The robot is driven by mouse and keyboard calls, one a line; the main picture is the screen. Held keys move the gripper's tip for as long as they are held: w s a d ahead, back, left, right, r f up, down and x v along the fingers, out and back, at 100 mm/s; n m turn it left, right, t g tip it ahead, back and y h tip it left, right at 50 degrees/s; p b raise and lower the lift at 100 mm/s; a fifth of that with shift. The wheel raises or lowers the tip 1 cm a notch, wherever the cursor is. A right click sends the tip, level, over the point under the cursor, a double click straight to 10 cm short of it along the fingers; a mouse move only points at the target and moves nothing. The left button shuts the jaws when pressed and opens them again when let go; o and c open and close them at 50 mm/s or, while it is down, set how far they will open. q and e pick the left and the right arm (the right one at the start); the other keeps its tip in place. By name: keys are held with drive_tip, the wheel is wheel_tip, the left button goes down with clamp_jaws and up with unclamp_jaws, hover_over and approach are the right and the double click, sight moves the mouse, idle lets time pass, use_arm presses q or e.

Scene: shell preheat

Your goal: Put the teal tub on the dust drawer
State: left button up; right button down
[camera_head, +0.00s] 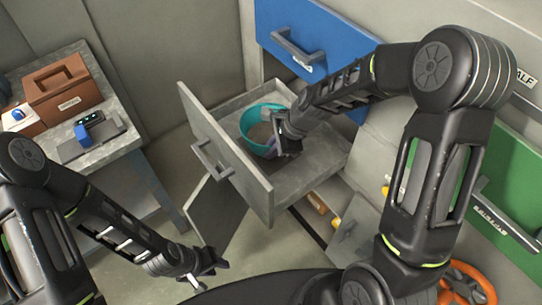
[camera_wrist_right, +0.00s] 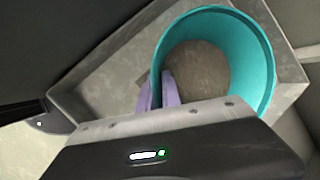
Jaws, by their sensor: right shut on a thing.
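The teal tub (camera_head: 248,138) is a round, open-topped tub inside the open grey drawer (camera_head: 225,148), near its back left part. It also shows in the wrist view (camera_wrist_right: 258,58), with a grey-brown bottom. My right gripper (camera_head: 272,146) reaches into the drawer from the right and is shut on the tub's near wall. Its lilac fingers (camera_wrist_right: 158,92) straddle the wall in the wrist view. Whether the tub's base touches the drawer floor is hard to tell. My left gripper (camera_head: 209,277) is empty, low in front of the drawer, with its fingers apart.
A blue drawer front (camera_head: 310,35) stands above and behind the grey drawer. A green drawer front (camera_head: 508,190) is at the right. A side table (camera_head: 75,150) at the left holds a brown box (camera_head: 65,90). An orange handwheel (camera_head: 470,285) is at bottom right.

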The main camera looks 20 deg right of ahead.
wheel_tip(320, 180, down, 4)
drive_tip(key=shift+r, duration=0.15)
drive_tip(key=c, duration=1.5)
unclamp_jaws()
drive_tip(key=shift+c, duration=0.2)
drive_tip(key=v, duration=1.2)
